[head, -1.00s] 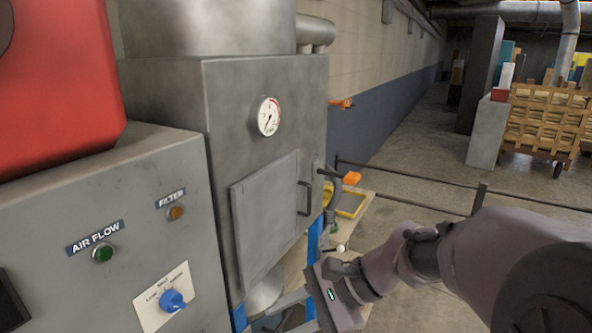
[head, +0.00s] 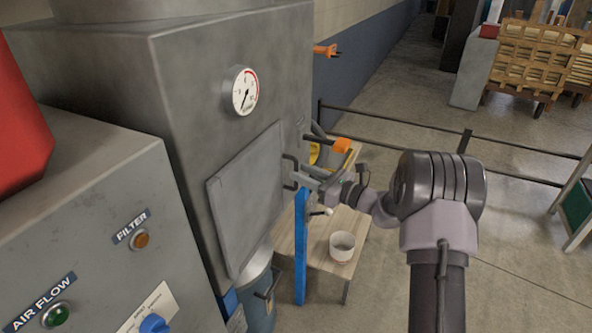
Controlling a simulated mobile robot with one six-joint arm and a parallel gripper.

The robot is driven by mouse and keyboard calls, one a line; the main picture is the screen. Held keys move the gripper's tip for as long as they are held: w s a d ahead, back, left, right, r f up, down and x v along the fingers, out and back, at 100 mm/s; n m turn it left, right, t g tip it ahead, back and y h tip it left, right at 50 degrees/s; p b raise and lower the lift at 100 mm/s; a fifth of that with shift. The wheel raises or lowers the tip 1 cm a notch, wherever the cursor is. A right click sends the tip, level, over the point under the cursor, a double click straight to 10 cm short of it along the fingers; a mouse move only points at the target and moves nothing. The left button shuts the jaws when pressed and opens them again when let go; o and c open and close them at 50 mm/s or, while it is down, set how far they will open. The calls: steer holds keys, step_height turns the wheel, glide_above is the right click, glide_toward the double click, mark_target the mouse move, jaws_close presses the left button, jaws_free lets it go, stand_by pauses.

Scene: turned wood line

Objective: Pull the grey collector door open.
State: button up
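The grey collector door (head: 245,200) is a flat panel on the front of the grey collector cabinet (head: 190,110). It looks shut, lying against the cabinet face. Its dark bar handle (head: 289,168) stands upright near the right edge of the door. My gripper (head: 300,179) is at the handle, its fingers reaching in from the right. The fingertips are small and overlap the handle in view, so I cannot tell whether they are closed on it or only around it.
A control box with an amber filter light (head: 141,240) stands at the front left. A blue post (head: 301,245) rises below my gripper. A wooden bench (head: 325,265) with a white pot (head: 342,246) is behind it. A dark rail (head: 440,149) crosses the floor at the right.

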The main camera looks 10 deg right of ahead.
mark_target(296, 186)
steer(key=shift+x, duration=1.55)
jaws_close()
